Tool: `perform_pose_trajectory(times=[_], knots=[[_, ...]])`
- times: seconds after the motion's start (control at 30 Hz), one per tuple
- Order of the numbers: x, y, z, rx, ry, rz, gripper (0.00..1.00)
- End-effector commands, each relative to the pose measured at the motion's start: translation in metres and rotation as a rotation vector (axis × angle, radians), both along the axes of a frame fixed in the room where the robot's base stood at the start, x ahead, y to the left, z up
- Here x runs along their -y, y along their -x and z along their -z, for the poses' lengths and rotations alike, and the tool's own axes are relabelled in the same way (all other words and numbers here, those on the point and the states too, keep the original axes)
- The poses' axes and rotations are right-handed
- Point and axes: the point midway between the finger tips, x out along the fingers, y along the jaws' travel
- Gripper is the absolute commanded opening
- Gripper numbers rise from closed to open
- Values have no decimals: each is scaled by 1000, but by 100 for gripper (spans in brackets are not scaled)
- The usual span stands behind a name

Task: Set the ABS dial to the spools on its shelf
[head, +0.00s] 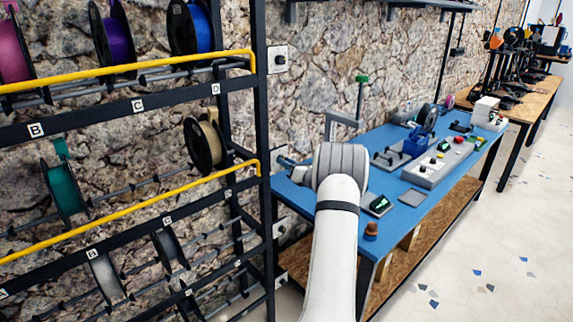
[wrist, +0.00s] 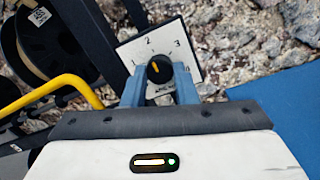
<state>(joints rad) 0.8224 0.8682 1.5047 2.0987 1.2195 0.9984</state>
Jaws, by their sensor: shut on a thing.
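The dial's black knob (wrist: 159,72) with an orange pointer sits on a white plate (wrist: 178,30) numbered 1 to 4. My gripper (wrist: 160,78) is shut on the knob, one blue finger on each side. The pointer leans up and slightly left, roughly toward the 2. The lettering under the knob is partly covered. In the head view my gripper (head: 287,163) is by the rack's right post; the dial there is not clear. On the middle shelf hang a teal spool (head: 65,190) and a tan spool (head: 205,143). I cannot read the shelf names.
The top shelf holds pink (head: 12,50), purple (head: 116,42) and blue (head: 197,28) spools. Grey spools (head: 106,277) hang lower. Yellow rails (head: 130,70) front the shelves. Another dial (head: 278,59) is higher on the post. A blue workbench (head: 405,215) stands right; floor beyond is clear.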

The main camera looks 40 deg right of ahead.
Motion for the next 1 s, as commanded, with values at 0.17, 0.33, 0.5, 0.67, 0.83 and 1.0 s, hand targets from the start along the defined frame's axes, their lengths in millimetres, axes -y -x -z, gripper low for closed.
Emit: perform_pose_trajectory(times=[0.17,0.33,0.5,0.67,0.83,1.0], knots=[[-1,0,1,-2,-16,-1,3],[-1,0,1,-2,-17,-1,3],[-1,0,1,-2,-16,-1,27],[0,0,0,-2,-16,-1,40],[0,0,0,-1,-15,0,48],[0,1,0,-1,-15,0,48]])
